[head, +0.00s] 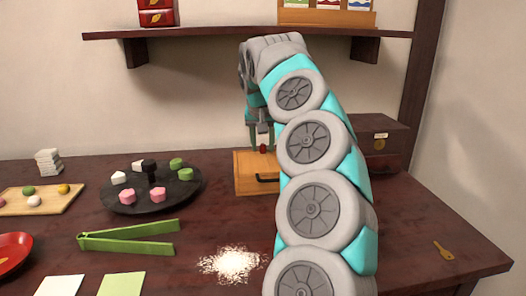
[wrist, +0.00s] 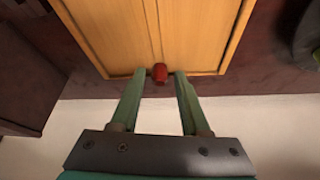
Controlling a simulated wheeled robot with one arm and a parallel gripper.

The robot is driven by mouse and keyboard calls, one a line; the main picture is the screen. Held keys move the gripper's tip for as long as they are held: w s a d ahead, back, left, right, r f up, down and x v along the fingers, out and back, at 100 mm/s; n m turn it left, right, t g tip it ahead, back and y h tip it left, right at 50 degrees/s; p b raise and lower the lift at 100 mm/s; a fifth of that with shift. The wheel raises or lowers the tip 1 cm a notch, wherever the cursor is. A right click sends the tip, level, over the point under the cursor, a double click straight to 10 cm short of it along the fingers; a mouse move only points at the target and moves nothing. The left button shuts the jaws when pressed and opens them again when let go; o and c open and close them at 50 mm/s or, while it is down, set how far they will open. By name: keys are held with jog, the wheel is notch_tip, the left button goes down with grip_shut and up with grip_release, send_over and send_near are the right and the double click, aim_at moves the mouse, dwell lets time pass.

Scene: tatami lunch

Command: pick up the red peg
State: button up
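The red peg (head: 263,148) is small and stands at the back edge of the light wooden box (head: 244,171), partly hidden by my gripper and arm in the head view. In the wrist view the red peg (wrist: 160,73) shows at the edge of the wooden box (wrist: 190,35). My gripper (head: 262,146) is over the box's back edge, pointing down. In the wrist view my gripper (wrist: 159,73) is open, with one green finger on each side of the peg and a gap on both sides. I cannot tell how far below the fingertips the peg is.
The box has a dark handle (head: 267,178) in front. A black plate (head: 110,196) of sweets and green tongs (head: 130,236) lie to the left. White powder (head: 232,263) lies in front. A dark chest (head: 384,135) stands behind my arm at right. A wall shelf (head: 215,33) hangs above.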

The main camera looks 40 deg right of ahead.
grip_shut()
jog(key=shift+r, duration=0.1)
dwell(0.4)
